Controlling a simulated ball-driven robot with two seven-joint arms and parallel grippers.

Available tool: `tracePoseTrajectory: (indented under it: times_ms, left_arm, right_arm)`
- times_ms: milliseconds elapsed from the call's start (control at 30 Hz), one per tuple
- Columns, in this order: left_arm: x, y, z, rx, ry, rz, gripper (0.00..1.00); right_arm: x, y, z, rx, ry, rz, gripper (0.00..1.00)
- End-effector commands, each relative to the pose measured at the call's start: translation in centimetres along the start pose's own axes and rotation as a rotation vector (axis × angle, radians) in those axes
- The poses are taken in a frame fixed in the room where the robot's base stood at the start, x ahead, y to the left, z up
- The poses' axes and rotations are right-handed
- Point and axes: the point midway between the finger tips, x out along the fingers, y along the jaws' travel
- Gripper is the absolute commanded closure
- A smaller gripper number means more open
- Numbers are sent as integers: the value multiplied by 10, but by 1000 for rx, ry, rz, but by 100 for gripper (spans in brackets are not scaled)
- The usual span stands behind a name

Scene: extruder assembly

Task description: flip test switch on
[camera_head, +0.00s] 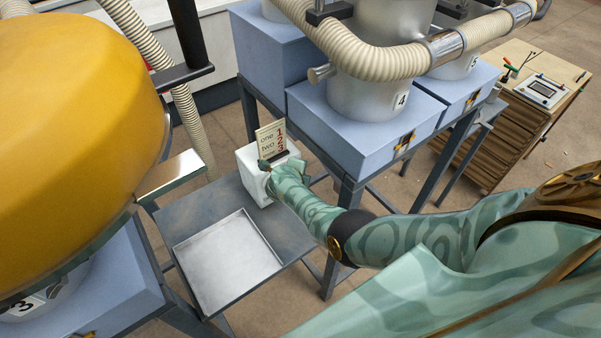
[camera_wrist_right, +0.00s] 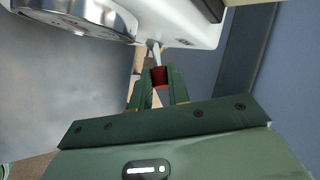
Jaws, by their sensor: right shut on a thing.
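A small white device (camera_head: 262,178) stands at the back of a grey metal table, with a card (camera_head: 271,139) on top reading "one two" and "123". My right arm reaches in from the right, with its gripper (camera_head: 268,168) at the front of the device. In the right wrist view the white housing (camera_wrist_right: 200,25) is at the top, and a thin metal switch lever (camera_wrist_right: 154,55) comes out of it. My right gripper (camera_wrist_right: 159,80) is shut on the lever's red end (camera_wrist_right: 159,77). My left gripper is out of view.
A shallow metal tray (camera_head: 228,262) lies on the grey table (camera_head: 188,220) in front of the device. Blue hopper units (camera_head: 365,130) with ribbed hoses stand behind and right. A large yellow dome (camera_head: 75,130) fills the left. A wooden cabinet (camera_head: 490,135) is far right.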

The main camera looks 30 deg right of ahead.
Motion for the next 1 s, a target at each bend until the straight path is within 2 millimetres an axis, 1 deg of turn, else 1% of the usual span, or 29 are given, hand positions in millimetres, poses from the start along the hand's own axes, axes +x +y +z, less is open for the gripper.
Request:
tracePoseTrajectory:
  times_ms: [467, 500, 567, 600, 867, 1000]
  left_arm:
    - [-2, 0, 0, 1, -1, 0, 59]
    - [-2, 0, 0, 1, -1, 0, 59]
    - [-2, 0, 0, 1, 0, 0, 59]
    - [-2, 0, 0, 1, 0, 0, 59]
    - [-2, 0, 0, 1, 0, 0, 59]
    - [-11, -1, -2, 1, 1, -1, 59]
  right_arm:
    - [0, 0, 0, -9, 9, 11, 100]
    - [0, 0, 0, -9, 9, 11, 80]
    - [0, 0, 0, -9, 9, 10, 63]
    - [0, 0, 0, -9, 9, 10, 60]
    - [-1, 0, 0, -8, 9, 9, 60]
    - [-10, -5, 4, -9, 8, 9, 60]
